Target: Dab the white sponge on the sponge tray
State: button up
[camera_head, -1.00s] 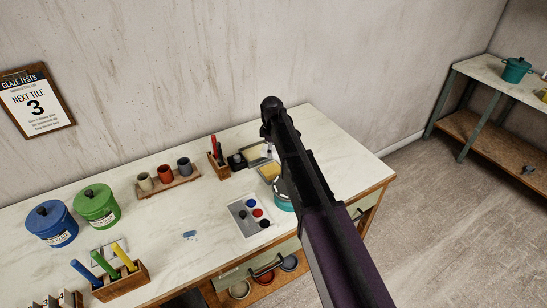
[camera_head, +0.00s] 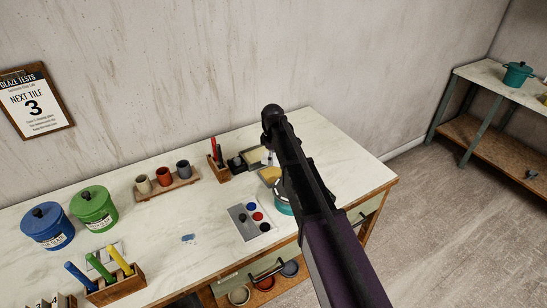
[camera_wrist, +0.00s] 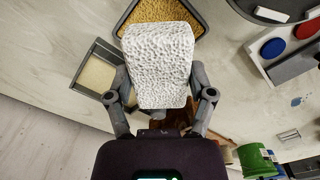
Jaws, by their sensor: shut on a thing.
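The white sponge (camera_wrist: 160,65) is a pale block with a pitted surface. My gripper (camera_wrist: 160,92) is shut on it, with one finger on each side in the wrist view. A grey-rimmed tray (camera_wrist: 200,31) with a tan, porous pad lies beyond the sponge, which covers part of it; I take this as the sponge tray. Whether sponge and pad touch cannot be told. In the head view, a yellow pad (camera_head: 270,174) shows just left of my arm, and my arm hides most of the gripper.
A second grey tray (camera_wrist: 81,86) with a cream filling lies beside the first. A palette (camera_head: 243,225) with coloured dabs and a teal pot (camera_head: 283,208) stand close by. A brush holder (camera_head: 219,168) is at the left. The table's right end is clear.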

aim_at(273, 173)
jog(key=shift+f+b, duration=2.3)
jog(key=shift+f, duration=0.3)
jog(key=shift+f+b, duration=0.5)
jog(key=shift+b, duration=0.05)
dwell(1.0)
jog(key=shift+r, duration=0.15)
jog(key=shift+r+p, duration=3.4)
jog(key=shift+p, duration=0.15)
